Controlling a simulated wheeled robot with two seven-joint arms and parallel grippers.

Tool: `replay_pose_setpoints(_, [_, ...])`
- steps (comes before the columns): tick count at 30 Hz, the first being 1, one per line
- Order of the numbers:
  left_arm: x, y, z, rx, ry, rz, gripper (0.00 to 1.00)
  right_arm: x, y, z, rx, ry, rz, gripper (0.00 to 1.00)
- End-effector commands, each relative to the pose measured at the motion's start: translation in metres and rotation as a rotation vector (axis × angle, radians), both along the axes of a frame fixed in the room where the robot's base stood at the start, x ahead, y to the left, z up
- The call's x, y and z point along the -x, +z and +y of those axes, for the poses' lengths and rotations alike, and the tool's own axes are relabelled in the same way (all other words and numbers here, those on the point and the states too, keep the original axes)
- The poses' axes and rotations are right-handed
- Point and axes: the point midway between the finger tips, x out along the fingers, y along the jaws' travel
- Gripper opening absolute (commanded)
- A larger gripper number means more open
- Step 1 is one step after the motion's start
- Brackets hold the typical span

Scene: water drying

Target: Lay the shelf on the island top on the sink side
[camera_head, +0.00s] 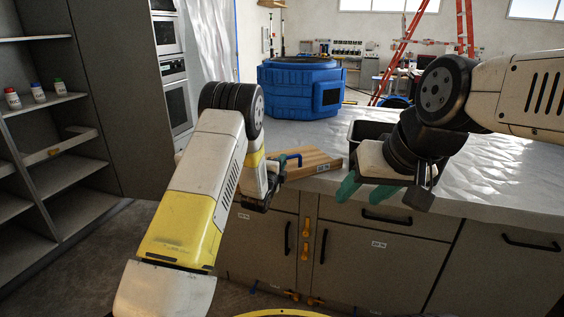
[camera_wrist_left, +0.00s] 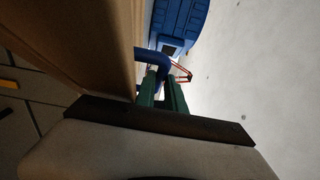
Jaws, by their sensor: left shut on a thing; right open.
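The wooden shelf (camera_head: 318,162) is at the island top's (camera_head: 320,127) near edge, left of a dark basin (camera_head: 368,129). It looks roughly level; I cannot tell whether it rests fully on the top. It has a blue handle (camera_head: 294,157). My left gripper (camera_head: 277,168) is shut on this handle, at the shelf's left end. In the left wrist view the green fingers (camera_wrist_left: 163,88) close around the handle (camera_wrist_left: 150,56), with the shelf (camera_wrist_left: 80,35) beside them. My right gripper (camera_head: 385,194) is open and empty in front of the island's near edge, right of the shelf.
A large blue tub (camera_head: 300,88) stands on the island behind the shelf. Cabinet doors with black handles (camera_head: 386,218) front the island. Open shelving (camera_head: 45,130) with small bottles is at the left. A red ladder (camera_head: 397,55) stands behind. The island top's right part is clear.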

Motion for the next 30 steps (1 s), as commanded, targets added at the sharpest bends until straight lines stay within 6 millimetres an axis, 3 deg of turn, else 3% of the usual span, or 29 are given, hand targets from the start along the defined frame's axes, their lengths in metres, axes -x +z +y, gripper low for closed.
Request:
replay_pose_setpoints(5, [-0.001,0.001,0.0,0.001,0.0,-0.007,0.0,0.0,0.0,0.0,0.0,0.0,0.0,0.5])
replay_pose_setpoints(6, [0.0,-0.001,0.0,0.0,0.0,0.001,0.22,0.0,0.0,0.0,0.0,0.0,0.0,0.5])
replay_pose_setpoints(9, [0.0,-0.001,0.0,0.0,0.0,0.001,0.36,0.0,0.0,0.0,0.0,0.0,0.0,0.5])
replay_pose_setpoints(20, [0.006,-0.001,0.002,-0.001,0.0,0.004,0.36,0.0,0.0,0.0,0.0,0.0,0.0,0.5])
replay_pose_setpoints(30, [0.071,-0.002,0.023,-0.001,0.001,0.006,0.36,0.0,0.0,0.0,0.0,0.0,0.0,0.5])
